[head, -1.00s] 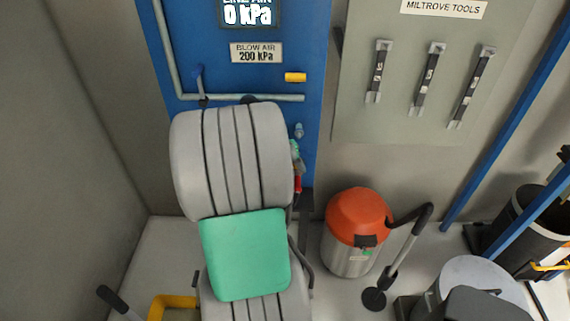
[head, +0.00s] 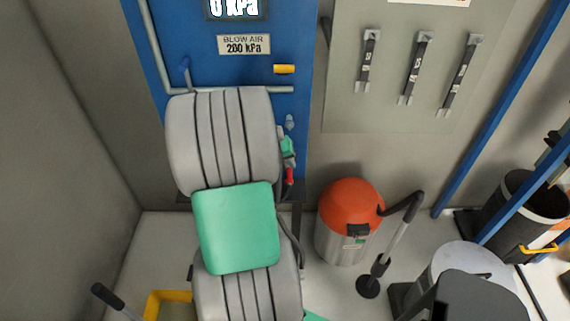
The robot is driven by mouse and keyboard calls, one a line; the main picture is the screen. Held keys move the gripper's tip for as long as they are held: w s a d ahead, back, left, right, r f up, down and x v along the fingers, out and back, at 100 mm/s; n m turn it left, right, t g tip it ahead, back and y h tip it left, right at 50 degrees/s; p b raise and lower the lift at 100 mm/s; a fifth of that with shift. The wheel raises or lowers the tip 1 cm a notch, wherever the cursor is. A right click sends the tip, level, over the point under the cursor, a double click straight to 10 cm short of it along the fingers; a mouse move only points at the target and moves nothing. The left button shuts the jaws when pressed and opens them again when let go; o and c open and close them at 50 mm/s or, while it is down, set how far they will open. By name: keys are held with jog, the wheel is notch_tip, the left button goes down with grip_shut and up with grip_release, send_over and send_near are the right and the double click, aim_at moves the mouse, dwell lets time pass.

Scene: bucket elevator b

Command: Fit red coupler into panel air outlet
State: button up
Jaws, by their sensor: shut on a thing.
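The red coupler (head: 290,176) shows as a small red piece just right of my arm in the head view, in front of the blue panel's lower right edge. My gripper (head: 287,152), partly hidden behind my grey arm, is shut on it. A small pale fitting (head: 289,121), which looks like the air outlet, is on the panel a little above my gripper. The coupler is below this fitting and apart from it in the picture.
A yellow handle (head: 284,69) and a grey pipe (head: 270,89) are on the panel above. A grey tool board (head: 345,100) hangs to the right. An orange-topped vacuum (head: 350,205) stands on the floor to the right. A yellow-edged bin (head: 165,297) is at the lower left.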

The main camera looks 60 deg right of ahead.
aim_at(288, 178)
jog(key=shift+s+a, duration=0.25)
jog(key=shift+a, duration=0.4)
grip_shut()
jog(key=shift+s+a, duration=0.45)
jog(key=shift+a, duration=0.45)
jog(key=shift+s+a, duration=0.45)
jog(key=shift+a, duration=0.4)
